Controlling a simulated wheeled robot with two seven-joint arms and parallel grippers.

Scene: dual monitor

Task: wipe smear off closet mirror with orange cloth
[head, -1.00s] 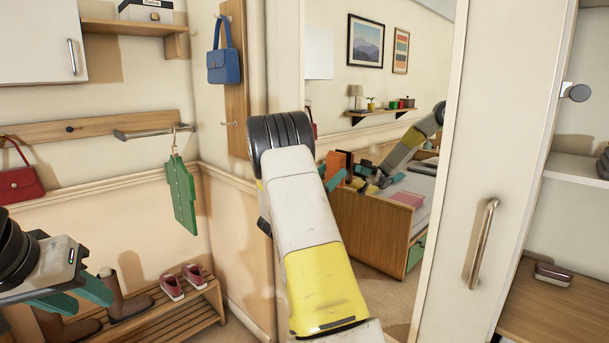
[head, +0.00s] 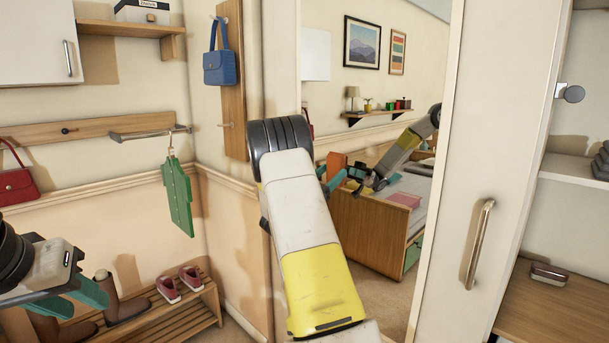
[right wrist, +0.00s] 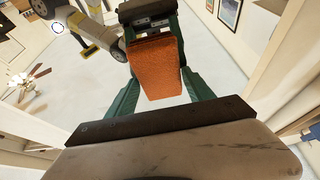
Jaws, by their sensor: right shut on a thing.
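The closet mirror (head: 385,105) fills the middle of the head view and reflects the room and my right arm. My right gripper (right wrist: 157,84) is shut on the orange cloth (right wrist: 156,66) in the right wrist view. In the head view my own right arm hides most of this gripper; orange and teal parts show just right of the arm, in the reflection. I cannot tell whether the cloth touches the glass. I cannot make out a smear. My left gripper (head: 72,300) is open and empty at the lower left, away from the mirror.
The white closet door frame with a metal handle (head: 477,244) borders the mirror on the right. On the left are a green hanging garment (head: 180,198), a blue bag (head: 220,67) and a shoe rack (head: 170,317).

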